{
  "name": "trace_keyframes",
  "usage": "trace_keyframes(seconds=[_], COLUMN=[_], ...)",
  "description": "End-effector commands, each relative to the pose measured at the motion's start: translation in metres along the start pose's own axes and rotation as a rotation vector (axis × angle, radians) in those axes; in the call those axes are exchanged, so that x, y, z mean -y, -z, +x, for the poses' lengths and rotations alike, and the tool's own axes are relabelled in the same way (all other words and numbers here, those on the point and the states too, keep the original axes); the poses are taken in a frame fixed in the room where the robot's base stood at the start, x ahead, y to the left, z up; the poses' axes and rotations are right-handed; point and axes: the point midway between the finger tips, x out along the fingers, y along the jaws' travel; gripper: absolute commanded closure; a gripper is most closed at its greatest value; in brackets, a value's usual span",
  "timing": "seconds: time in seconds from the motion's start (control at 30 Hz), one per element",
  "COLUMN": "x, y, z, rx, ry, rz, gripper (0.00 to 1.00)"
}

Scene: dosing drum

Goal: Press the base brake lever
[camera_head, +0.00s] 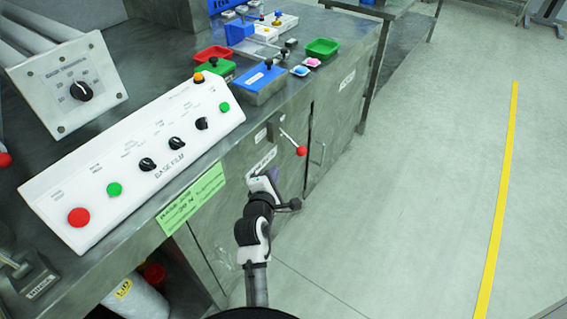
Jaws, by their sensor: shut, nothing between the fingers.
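A thin metal lever with a red ball knob (301,151) sticks out from the front of the steel cabinet, sloping down to the right. It is the likely base brake lever, but the small plates near it are too small to read. My gripper (274,174) is in front of the cabinet, below and left of the red knob and apart from it in the picture. Its fingers are small and partly hidden by the wrist; they look closed and hold nothing. The depth between fingers and lever is hard to judge.
A white control panel (140,163) with buttons and knobs lies left of my arm. A green label (191,198) hangs on the counter edge. A blue box (258,84) and red and green trays (321,48) stand on the counter. The floor right of the cabinet is clear, with a yellow line (503,170).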

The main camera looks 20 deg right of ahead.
Motion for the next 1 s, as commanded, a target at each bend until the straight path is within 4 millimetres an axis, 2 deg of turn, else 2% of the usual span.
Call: trace_keyframes(seconds=[0.47,0.7,1.0], x=[-0.002,-0.002,0.0], y=[-0.001,-0.032,-0.038], z=[0.093,0.082,0.08], rx=[0.001,0.001,0.0], ry=[0.0,0.001,0.0], rz=[-0.001,0.002,0.0], gripper=[1.0,1.0,1.0])
